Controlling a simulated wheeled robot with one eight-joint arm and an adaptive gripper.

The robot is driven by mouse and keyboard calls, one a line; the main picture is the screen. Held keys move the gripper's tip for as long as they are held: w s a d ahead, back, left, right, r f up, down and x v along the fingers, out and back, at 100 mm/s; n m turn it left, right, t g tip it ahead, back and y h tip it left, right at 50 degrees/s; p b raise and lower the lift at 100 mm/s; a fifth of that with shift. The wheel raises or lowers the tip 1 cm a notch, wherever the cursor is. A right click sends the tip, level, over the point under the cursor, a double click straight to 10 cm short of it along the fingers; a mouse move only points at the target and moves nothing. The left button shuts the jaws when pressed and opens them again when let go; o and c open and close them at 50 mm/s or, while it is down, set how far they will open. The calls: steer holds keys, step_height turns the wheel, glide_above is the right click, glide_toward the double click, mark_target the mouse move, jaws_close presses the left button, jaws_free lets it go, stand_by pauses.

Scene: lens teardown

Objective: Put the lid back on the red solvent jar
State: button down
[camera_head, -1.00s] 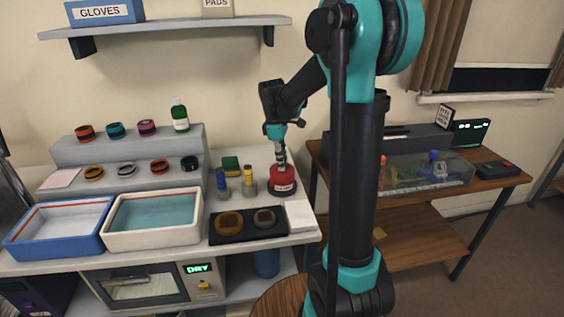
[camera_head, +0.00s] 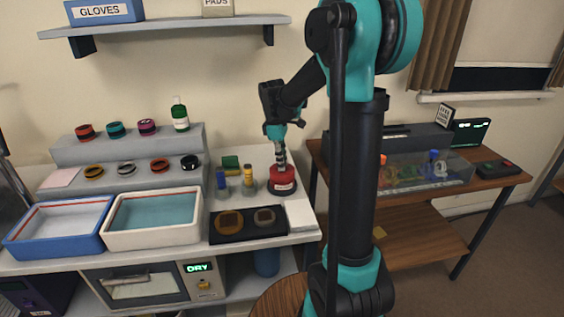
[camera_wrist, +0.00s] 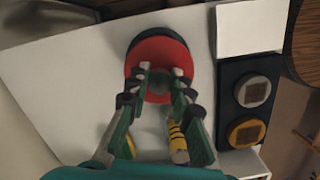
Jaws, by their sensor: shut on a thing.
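The red solvent jar (camera_head: 282,187) stands at the right end of the white bench and has a white label on its side. My gripper (camera_head: 282,166) points down directly over it. In the wrist view, my gripper (camera_wrist: 162,78) is shut on the small grey knob at the middle of the round red lid (camera_wrist: 150,53). The lid is over the jar's mouth and looks level with it. The fingers hide part of the knob, and I cannot tell whether a thin gap is left under the lid.
Blue-capped and yellow-capped bottles (camera_head: 249,181) stand just left of the jar. A black tray (camera_head: 223,239) with two round parts and a white pad (camera_head: 300,214) lie in front. Two basins (camera_head: 150,239) and a stepped rack (camera_head: 128,143) fill the left.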

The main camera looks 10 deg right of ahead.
steer(key=c, duration=1.3)
jaws_free()
steer(key=shift+o, duration=0.8)
steer(key=o, duration=0.4)
steer(key=shift+c, duration=0.2)
steer(key=shift+r, duration=0.15)
steer(key=shift+r, duration=3.35)
steer(key=shift+c, duration=0.3)
